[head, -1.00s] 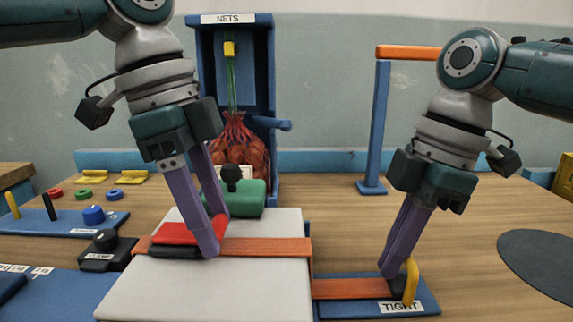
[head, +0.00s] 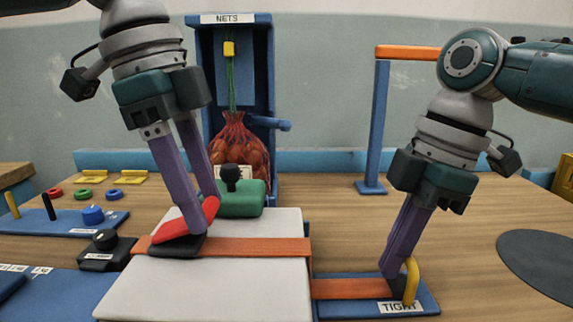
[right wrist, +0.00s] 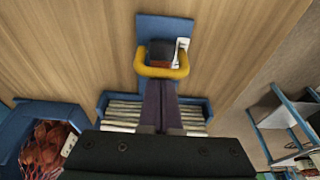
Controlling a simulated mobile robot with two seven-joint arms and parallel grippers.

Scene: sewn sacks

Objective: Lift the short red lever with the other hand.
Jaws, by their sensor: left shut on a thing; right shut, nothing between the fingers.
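The short red lever (head: 183,228) sits on a black buckle base (head: 177,248) on the orange strap (head: 262,246). It is tilted up, its right end raised. My left gripper (head: 204,215) is shut on that raised end. My right gripper (head: 392,274) is shut and empty, tips down beside the yellow handle (head: 411,280) on the blue base marked TIGHT (head: 428,303).
The strap crosses a pale block (head: 220,285). A green piece with a black knob (head: 240,203) stands behind it. A blue NETS stand (head: 203,120) holds a red net sack (head: 238,148). A blue post with an orange bar (head: 380,130) stands behind my right arm. A CLAMP knob (head: 106,239) is at left.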

